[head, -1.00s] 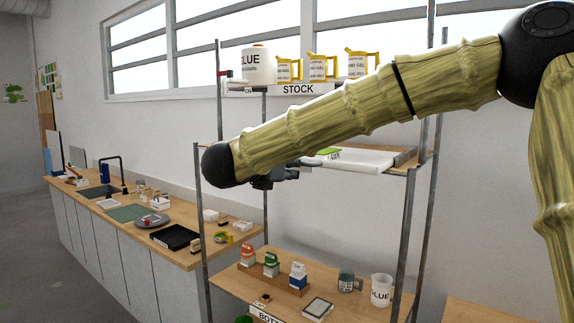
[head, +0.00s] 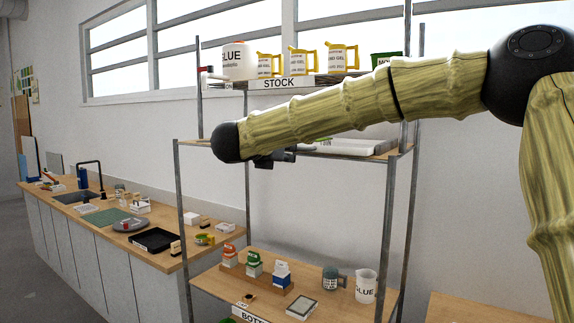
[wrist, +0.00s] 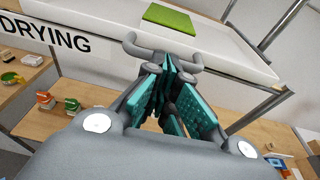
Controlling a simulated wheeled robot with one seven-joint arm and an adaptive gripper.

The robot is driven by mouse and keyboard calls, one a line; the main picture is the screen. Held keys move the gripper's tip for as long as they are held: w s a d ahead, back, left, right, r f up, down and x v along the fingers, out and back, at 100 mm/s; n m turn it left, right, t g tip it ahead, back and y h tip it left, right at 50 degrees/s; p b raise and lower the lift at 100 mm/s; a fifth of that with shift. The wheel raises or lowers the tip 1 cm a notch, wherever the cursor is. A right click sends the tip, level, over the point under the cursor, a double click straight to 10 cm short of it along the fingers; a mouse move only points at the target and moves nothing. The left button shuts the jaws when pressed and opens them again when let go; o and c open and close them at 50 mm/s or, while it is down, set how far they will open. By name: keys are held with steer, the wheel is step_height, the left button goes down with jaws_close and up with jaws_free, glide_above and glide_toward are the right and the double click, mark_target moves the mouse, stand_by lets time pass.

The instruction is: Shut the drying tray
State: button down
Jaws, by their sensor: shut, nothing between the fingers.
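The drying tray is a shallow white tray (head: 350,147) on the middle shelf, partly hidden behind my arm in the head view. In the wrist view the white tray (wrist: 115,15) fills the top and appears to stick out past the shelf front. A green sheet (wrist: 168,17) lies in it. A black-on-white DRYING label (wrist: 45,38) is to its left. My gripper (wrist: 160,85) is shut and empty, its teal-padded fingers close to the tray's front. A grey curved bar (wrist: 130,40), perhaps the handle, shows at the fingertips; I cannot tell whether they touch it. My gripper (head: 275,158) is dark in the head view.
Metal posts (head: 393,240) hold up the rack. The STOCK shelf (head: 280,83) above carries a glue tub and yellow jugs. The lower shelf (head: 235,285) carries bottles, a mug and a glue cup. A long counter (head: 75,215) stands at the left.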

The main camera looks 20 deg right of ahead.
steer(key=shift+w+d, duration=0.3)
steer(key=shift+d, duration=0.15)
steer(key=shift+a, duration=0.1)
steer(key=b+v, duration=0.7)
steer(key=v, duration=0.7)
step_height(320, 180, up, 8)
steer(key=w+d+g+y+p, duration=0.2)
steer(key=g+y+p, duration=0.3)
steer(key=p, duration=0.1)
steer(key=d+r+p+x, duration=0.1)
steer(key=p+x, duration=0.5)
steer(key=x, duration=0.7)
steer(key=shift+w+f+y, duration=0.25)
steer(key=shift+w+y, duration=0.05)
steer(key=shift+w, duration=0.1)
